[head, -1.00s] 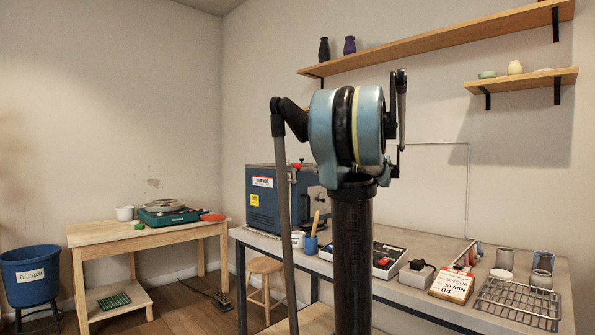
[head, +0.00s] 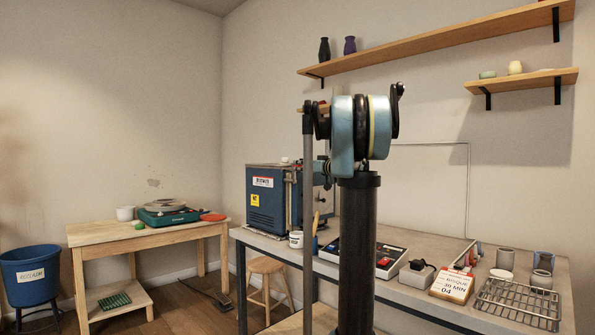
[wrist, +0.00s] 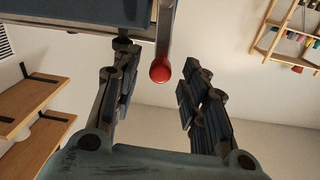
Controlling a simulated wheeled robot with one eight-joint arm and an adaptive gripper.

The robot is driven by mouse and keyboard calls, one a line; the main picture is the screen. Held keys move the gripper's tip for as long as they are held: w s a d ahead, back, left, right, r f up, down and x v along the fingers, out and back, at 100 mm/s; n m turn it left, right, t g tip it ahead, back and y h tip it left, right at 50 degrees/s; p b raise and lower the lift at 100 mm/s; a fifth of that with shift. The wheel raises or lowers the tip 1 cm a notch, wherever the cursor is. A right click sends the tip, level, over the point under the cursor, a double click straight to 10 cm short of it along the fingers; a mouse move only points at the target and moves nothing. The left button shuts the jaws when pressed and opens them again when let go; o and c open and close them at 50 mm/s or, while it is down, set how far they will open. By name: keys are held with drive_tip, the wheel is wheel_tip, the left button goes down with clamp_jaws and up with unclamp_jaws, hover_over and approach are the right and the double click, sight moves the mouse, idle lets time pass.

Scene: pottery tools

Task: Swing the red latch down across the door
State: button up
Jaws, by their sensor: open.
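The latch ends in a round red knob (wrist: 160,71) on a grey bar, seen in the wrist view. The bar runs up beside a dark blue box edge. My gripper (wrist: 157,63) is open, with one finger on each side of the knob. I see no finger closed on it, and contact cannot be told. In the head view the blue kiln (head: 265,208) stands on the grey bench. My arm covers its right side, so the latch and most of the door are hidden there.
The grey bench (head: 415,252) holds a control box (head: 383,266), a sign card (head: 452,286), a wire rack (head: 515,300) and several cups to the right of my arm. A wooden table (head: 150,233) stands left. Wall shelves (head: 440,42) hang above right.

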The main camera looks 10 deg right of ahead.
drive_tip(key=shift+x, duration=1.75)
drive_tip(key=shift+c, duration=0.5)
